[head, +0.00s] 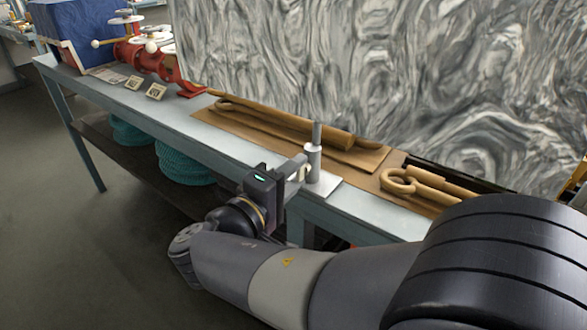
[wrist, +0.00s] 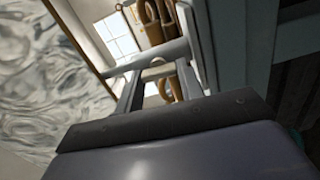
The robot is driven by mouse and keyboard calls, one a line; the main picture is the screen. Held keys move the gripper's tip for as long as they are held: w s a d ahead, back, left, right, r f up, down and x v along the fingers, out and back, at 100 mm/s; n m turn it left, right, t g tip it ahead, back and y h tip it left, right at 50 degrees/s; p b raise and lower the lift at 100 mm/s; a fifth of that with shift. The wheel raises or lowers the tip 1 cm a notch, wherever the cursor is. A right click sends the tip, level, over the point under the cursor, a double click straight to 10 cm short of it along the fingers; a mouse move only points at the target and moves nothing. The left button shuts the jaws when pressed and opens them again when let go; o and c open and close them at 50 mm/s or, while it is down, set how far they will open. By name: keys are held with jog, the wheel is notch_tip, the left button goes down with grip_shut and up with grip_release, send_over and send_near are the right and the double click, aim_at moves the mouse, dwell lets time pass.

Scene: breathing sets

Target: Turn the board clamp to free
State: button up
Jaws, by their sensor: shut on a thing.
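The board clamp (head: 314,162) is a pale grey upright post with a thinner, darker rod on top, on a flat light base plate (head: 325,186) at the bench's front edge. My gripper (head: 303,172) reaches it from the front left, low on the post. Its jaws are shut on a part of the clamp, mostly hidden by the fingers. In the wrist view my two fingers (wrist: 158,86) reach up to the clamp's grey post (wrist: 150,58), which lies across the picture. A pale curved piece shows between the fingers; I cannot tell whether it belongs to the clamp.
A large grey marbled board (head: 390,75) stands behind the clamp. Red valve gear (head: 150,55) stands at the far left. Teal coils (head: 185,163) sit on the lower shelf.

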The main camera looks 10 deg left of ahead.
jog(key=shift+n, duration=0.4)
jog(key=o, duration=1)
jog(key=shift+s+a, duration=0.1)
jog(key=shift+s, duration=0.05)
jog(key=v, duration=1)
jog(key=shift+s+a, duration=0.15)
jog(key=shift+s, duration=0.1)
jog(key=x, duration=1.1)
jog(key=shift+s, duration=0.1)
